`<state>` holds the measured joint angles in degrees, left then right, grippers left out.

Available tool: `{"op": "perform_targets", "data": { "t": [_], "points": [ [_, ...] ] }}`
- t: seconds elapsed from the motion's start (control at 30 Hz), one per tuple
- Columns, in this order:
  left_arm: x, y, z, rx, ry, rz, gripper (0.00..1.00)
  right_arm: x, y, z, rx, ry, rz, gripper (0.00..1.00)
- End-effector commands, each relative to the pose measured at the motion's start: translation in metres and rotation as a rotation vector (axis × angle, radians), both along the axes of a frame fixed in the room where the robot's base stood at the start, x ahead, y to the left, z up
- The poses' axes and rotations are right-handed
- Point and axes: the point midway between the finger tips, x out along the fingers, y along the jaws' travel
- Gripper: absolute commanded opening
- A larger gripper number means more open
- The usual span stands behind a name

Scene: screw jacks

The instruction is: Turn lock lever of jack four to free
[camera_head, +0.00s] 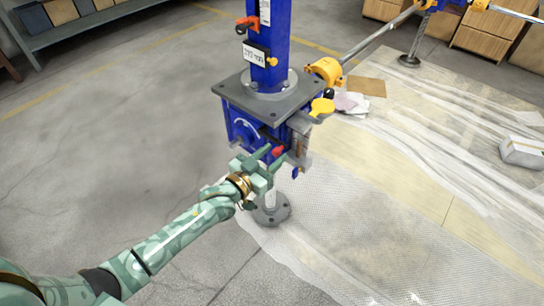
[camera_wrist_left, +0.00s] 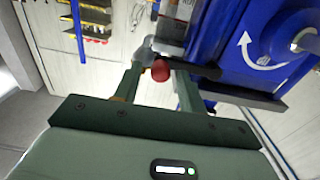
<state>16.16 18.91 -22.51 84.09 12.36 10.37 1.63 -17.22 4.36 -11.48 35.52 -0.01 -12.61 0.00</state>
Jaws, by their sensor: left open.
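A blue screw jack (camera_head: 270,60) stands in the upper middle of the head view, with a grey top plate and a blue gear housing (camera_head: 243,125) below. A red knob (camera_head: 277,151) sits low on the housing's near side. It also shows in the left wrist view as a red ball (camera_wrist_left: 160,70), beside a dark bar (camera_wrist_left: 203,70) that may be its lever. My left gripper (camera_head: 270,156) is open, with its fingers on either side of the red knob. I cannot tell whether they touch it. The lever's free and locked marks are not readable. My right gripper is not in view.
A white curved arrow (camera_wrist_left: 248,52) marks the blue housing in the wrist view. A yellow part (camera_head: 321,107) and a yellow clamp (camera_head: 326,70) with a steel bar stick out right of the jack. Clear sheeting (camera_head: 400,230) covers the floor at right. Open concrete lies at left.

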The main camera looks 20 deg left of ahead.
Motion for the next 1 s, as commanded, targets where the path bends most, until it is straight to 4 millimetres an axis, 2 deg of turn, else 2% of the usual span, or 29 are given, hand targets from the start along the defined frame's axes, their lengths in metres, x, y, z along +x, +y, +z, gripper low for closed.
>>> {"op": "perform_targets", "data": {
  "t": [0.23,0.37,0.4,0.77,1.0],
  "points": [
    [0.001,0.000,0.001,0.000,0.000,0.000,0.41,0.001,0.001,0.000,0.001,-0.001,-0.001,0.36],
    [0.001,0.000,0.001,0.000,0.000,0.000,0.05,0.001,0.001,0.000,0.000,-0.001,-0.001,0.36],
    [0.001,0.000,0.000,0.000,0.000,0.000,0.00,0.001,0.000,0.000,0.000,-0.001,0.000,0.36],
    [0.000,0.000,-0.004,0.036,-0.011,0.001,0.00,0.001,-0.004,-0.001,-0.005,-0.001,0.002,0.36],
    [0.001,0.001,-0.017,0.165,-0.057,0.001,0.00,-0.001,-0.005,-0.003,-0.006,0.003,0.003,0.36]
  ]
}}
